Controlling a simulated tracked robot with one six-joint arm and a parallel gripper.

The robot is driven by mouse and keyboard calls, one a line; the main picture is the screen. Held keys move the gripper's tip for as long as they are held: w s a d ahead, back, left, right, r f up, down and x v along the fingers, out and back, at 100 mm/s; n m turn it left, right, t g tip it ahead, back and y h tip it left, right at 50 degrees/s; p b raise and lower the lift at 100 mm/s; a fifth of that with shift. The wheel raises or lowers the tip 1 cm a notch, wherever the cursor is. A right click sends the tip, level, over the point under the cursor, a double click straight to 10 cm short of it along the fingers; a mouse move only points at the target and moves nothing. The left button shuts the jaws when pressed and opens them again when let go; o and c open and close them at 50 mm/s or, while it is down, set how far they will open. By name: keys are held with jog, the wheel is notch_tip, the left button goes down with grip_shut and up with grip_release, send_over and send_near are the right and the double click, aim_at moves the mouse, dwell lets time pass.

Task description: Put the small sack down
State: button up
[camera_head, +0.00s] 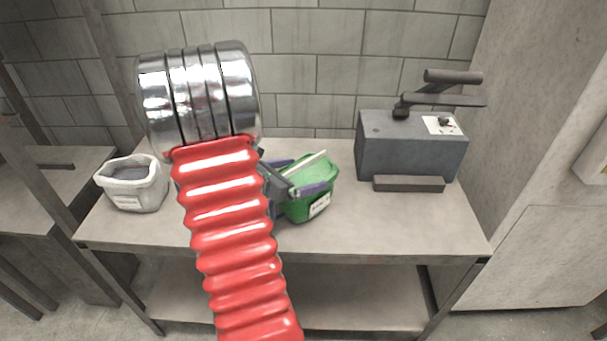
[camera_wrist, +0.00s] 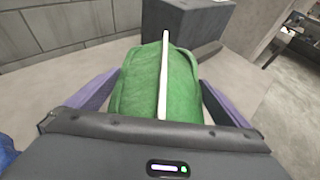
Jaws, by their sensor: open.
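A small green sack (camera_head: 318,172) with a white label and a pale bar across its top appears to stand upright on the workbench, right of my red arm. In the wrist view the green sack (camera_wrist: 140,85) fills the middle. My gripper (camera_head: 303,174) is open, with one purple finger on each side of the sack. In the wrist view a strip of bench shows beside the right finger. I cannot tell whether either finger touches the cloth. My arm hides the sack's left part in the head view.
The workbench (camera_head: 400,222) holds an open whitish sack (camera_head: 150,190) at left and a grey machine (camera_head: 405,150) at back right. A blue thing (camera_wrist: 6,152) shows partly at the wrist view's lower left. Bench is clear at front right. A block wall (camera_head: 315,60) stands behind.

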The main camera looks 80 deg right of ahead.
jog(key=v, duration=1.1)
jog(key=shift+s, duration=0.1)
dwell(0.5)
jog(key=shift+a+r, duration=0.15)
jog(key=shift+a, duration=0.05)
jog(key=w+a+r+m+t+y, duration=0.3)
jog(key=a+m+t, duration=0.1)
jog(key=a, duration=1)
jog(key=w+a+r+m+t+y, duration=0.3)
jog(key=w+a+t+y, duration=0.1)
jog(key=a, duration=1.1)
jog(key=w+a+r+m+t+y, duration=0.3)
jog(key=w+a+m+t+y, duration=0.1)
jog(key=a, duration=1.1)
jog(key=shift+w+a+r+m+t, duration=0.2)
jog(key=shift+w+m+t, duration=0.1)
jog(key=shift+t, duration=0.2)
